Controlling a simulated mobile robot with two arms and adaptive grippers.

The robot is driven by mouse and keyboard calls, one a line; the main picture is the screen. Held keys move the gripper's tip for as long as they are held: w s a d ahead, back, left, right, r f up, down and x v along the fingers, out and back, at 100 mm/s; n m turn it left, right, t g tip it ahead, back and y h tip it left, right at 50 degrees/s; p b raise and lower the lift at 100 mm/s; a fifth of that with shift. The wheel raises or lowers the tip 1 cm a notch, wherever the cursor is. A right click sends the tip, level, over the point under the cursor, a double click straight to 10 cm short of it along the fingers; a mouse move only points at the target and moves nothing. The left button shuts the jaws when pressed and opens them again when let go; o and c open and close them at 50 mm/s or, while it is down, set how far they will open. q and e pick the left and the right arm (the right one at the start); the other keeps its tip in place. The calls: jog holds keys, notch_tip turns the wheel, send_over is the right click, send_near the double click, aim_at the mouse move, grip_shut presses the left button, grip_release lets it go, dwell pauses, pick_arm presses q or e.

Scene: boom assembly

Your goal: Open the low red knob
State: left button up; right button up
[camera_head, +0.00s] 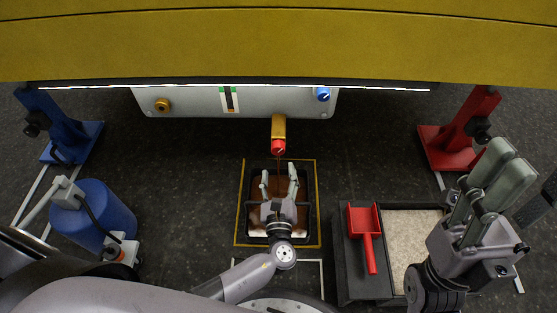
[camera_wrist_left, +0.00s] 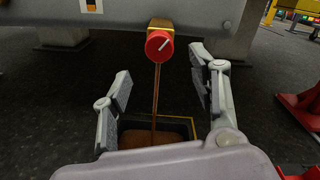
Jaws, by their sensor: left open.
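The low red knob (camera_head: 278,147) sits on the end of a yellow-brown spout (camera_head: 278,127) below the grey panel. In the left wrist view the knob (camera_wrist_left: 159,44) faces me, with a slanted white mark. A thin brown stream (camera_wrist_left: 156,95) runs down below it into a dark pan (camera_head: 247,221) holding brown liquid. My left gripper (camera_head: 279,174) is open and empty over the pan, short of the knob. In the left wrist view its fingers (camera_wrist_left: 159,75) stand apart below and either side of the knob. My right gripper (camera_head: 505,165) is raised at the right, away from the knob.
The grey panel (camera_head: 190,100) carries an orange knob (camera_head: 162,105) and a blue knob (camera_head: 323,94). A red scoop (camera_head: 365,230) lies by a tray of pale grains (camera_head: 408,231). A blue drum (camera_head: 105,215) stands left; blue (camera_head: 62,130) and red (camera_head: 460,130) stands flank the panel.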

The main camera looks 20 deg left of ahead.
pick_arm(q)
jog(key=v, duration=0.4)
dwell(0.5)
